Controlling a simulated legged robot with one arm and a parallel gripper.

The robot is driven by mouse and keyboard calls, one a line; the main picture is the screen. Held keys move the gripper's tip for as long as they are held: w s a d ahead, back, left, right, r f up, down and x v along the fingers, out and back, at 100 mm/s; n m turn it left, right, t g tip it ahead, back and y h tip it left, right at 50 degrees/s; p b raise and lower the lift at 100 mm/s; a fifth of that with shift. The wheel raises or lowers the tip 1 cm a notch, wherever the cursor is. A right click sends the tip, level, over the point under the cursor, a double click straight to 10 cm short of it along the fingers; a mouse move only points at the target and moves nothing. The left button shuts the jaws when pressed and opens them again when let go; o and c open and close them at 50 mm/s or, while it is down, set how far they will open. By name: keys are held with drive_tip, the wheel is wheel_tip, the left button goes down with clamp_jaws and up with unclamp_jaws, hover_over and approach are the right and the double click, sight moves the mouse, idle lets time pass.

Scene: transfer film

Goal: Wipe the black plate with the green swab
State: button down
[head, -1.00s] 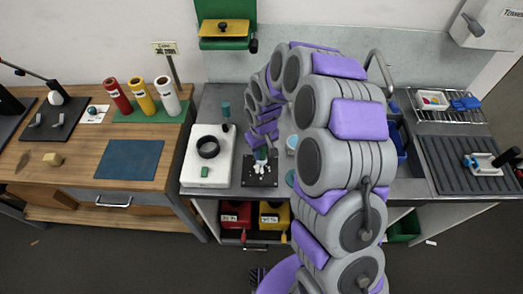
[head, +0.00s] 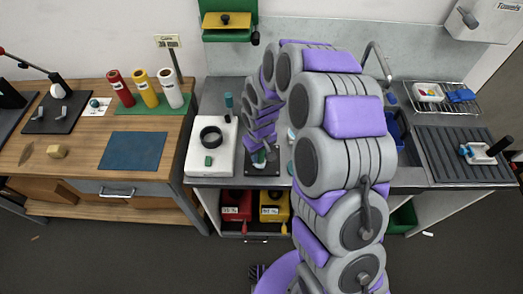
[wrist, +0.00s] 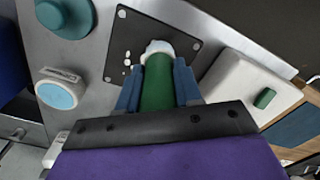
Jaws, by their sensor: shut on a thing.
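The black plate (wrist: 127,32) lies flat on the grey counter, with a screw at each visible corner; it also shows in the head view (head: 253,169). Small white spots (wrist: 127,66) mark its left part in the wrist view. My gripper (wrist: 158,82) is shut on the green swab (wrist: 157,90), with a blue finger on each side of its handle. The swab's white head (wrist: 158,47) is over the plate's middle; whether it touches is unclear. In the head view my arm and gripper hide part of the plate.
A white block (head: 198,157) with a black ring (head: 210,136) and a small green piece (head: 208,161) stands left of the plate. A teal round thing (wrist: 66,14) and a white cup with blue contents (wrist: 60,93) stand beside it. A sink lies to the right.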

drive_tip(key=shift+s+a+r, duration=0.2)
drive_tip(key=shift+s+a, duration=0.15)
drive_tip(key=shift+s, duration=0.35)
drive_tip(key=shift+d+r, duration=0.1)
drive_tip(key=r, duration=0.1)
drive_tip(key=d+r+p, duration=0.1)
drive_tip(key=r, duration=0.1)
drive_tip(key=shift+w+d, duration=0.1)
drive_tip(key=shift+d, duration=0.1)
drive_tip(key=shift+r+p, duration=0.35)
drive_tip(key=shift+r, duration=0.05)
drive_tip(key=shift+a+r+p, duration=0.35)
drive_tip(key=shift+a+r, duration=0.4)
drive_tip(key=shift+r, duration=0.3)
drive_tip(key=shift+d, duration=0.65)
drive_tip(key=shift+w+a, duration=0.1)
